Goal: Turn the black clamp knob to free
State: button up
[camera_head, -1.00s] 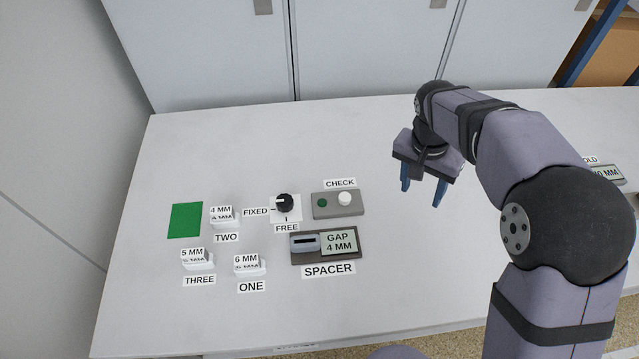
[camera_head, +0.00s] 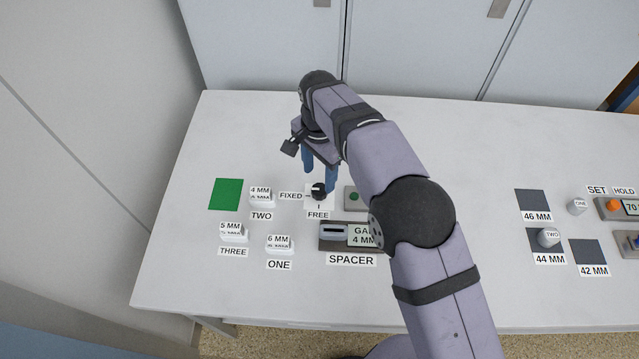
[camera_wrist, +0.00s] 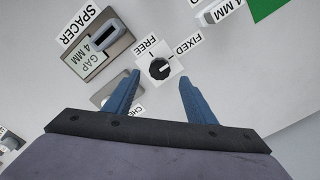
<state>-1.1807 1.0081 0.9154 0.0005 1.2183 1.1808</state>
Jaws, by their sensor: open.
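The black clamp knob (camera_head: 319,191) sits on a white square plate between the FIXED label (camera_head: 291,196) and the FREE label (camera_head: 318,215). In the wrist view, the knob (camera_wrist: 160,68) has a white pointer line that appears to lie toward the FIXED side. My gripper (camera_head: 319,175) is open above and just behind the knob.
The spacer unit (camera_head: 330,245) is in front of the knob at right. The check box (camera_head: 353,203) beside the knob is partly hidden by my arm. White blocks (camera_head: 262,200) and a green patch (camera_head: 226,194) lie to the left. Dark squares (camera_head: 531,200) are far right.

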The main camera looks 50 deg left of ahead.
aim_at(320, 189)
jog(key=shift+f+p, duration=0.85)
jog(key=shift+f, duration=2.15)
jog(key=c, duration=1)
